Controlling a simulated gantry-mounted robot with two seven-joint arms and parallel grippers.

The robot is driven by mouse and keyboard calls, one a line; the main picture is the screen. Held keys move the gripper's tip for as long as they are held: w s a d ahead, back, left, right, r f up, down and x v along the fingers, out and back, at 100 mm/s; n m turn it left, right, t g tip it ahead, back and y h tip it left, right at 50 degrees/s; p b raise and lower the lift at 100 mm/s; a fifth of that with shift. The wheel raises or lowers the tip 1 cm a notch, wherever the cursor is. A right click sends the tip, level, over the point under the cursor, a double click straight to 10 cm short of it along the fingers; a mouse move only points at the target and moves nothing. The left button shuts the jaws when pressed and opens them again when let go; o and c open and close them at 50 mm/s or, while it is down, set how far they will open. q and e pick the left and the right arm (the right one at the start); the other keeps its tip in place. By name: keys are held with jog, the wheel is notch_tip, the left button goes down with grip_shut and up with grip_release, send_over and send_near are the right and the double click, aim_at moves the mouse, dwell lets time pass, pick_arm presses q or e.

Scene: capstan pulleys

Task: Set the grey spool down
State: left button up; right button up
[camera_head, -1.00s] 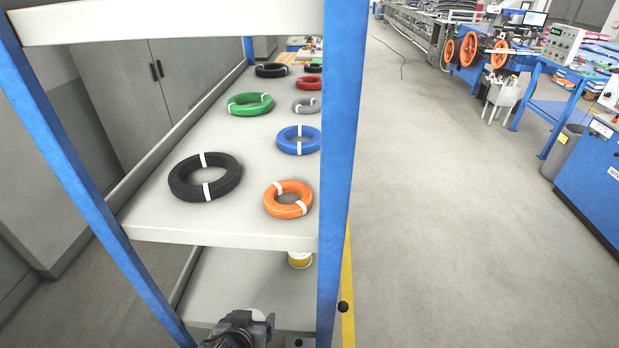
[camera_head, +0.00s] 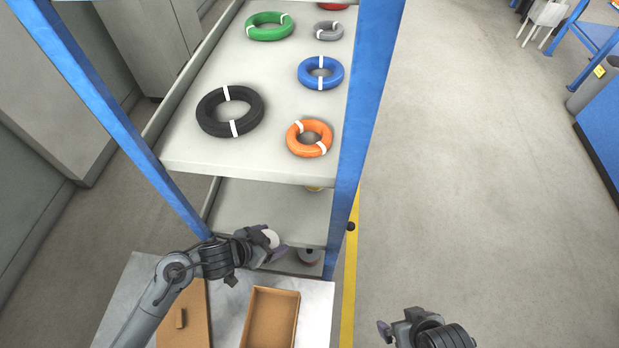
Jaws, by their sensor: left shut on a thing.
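My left gripper (camera_head: 272,250) is shut on a small round pale thing (camera_head: 271,238), which I take to be the grey spool. Only its light end face shows; the gripper hides the rest. It is held in front of the shelf rack's lower shelf (camera_head: 270,208), above the near grey work surface (camera_head: 227,300). I cannot tell whether it touches anything. My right gripper (camera_head: 391,328) is at the bottom, right of the rack and over the floor. Its jaw opening is unclear.
An open cardboard box (camera_head: 297,310) and a brown board (camera_head: 195,325) lie on the near surface. Coils, including an orange one (camera_head: 309,138), lie on the upper shelf.

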pick_arm(q)
jog(key=w+d+b, duration=0.1)
jog(key=w+d, duration=1.1)
jog(key=shift+w+d+b, duration=0.1)
jog(key=shift+w+b, duration=0.05)
jog(key=shift+b, duration=0.2)
jog(key=shift+f+b, duration=0.3)
jog(key=shift+f, duration=1.4)
jog(key=shift+f, duration=0.1)
jog(key=o, duration=1.2)
jog(key=shift+f, duration=0.1)
